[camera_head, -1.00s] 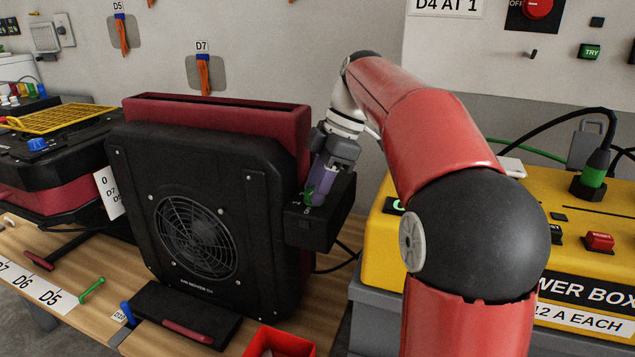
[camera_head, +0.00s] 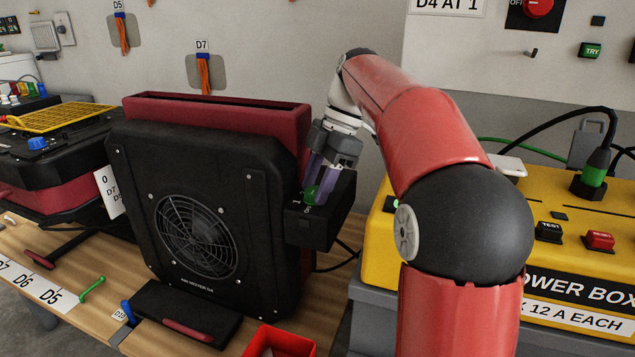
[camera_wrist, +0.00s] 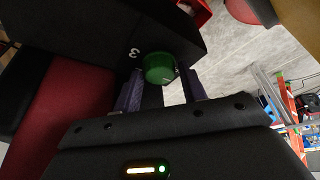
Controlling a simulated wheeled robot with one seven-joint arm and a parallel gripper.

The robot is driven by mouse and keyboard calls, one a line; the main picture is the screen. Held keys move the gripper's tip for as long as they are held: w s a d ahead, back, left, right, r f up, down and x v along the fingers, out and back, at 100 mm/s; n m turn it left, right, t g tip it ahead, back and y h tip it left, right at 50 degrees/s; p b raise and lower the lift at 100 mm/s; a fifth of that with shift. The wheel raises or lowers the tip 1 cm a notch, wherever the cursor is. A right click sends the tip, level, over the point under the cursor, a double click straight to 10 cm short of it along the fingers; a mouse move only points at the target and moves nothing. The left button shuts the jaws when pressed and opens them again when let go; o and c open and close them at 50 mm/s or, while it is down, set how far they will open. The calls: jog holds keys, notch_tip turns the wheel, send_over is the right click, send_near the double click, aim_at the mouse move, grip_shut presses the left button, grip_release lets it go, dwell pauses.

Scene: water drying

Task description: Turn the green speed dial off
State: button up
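The green speed dial (camera_head: 309,194) sits on top of a black control box (camera_head: 322,229) at the right side of the black air mover (camera_head: 130,215). In the wrist view the dial (camera_wrist: 159,69) is a round green knob with a "3" marked on the box beside it. My gripper (camera_wrist: 161,80) reaches the dial from above, with one purple finger on each side. Both fingertips appear to touch the dial's sides, so the gripper looks shut on it. In the head view the fingers (camera_head: 318,178) partly hide the dial and its markings.
A yellow power box (camera_head: 378,263) with buttons and cables stands to the right, close to my arm. Another machine with a yellow grille (camera_head: 60,118) is at the left. A red bin (camera_head: 283,340) stands in front. The wall is behind.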

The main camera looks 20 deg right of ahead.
jog(key=shift+o, duration=1.2)
jog(key=shift+r, duration=0.1)
jog(key=v, duration=0.7)
jog(key=shift+d+r, duration=0.2)
jog(key=shift+r, duration=0.05)
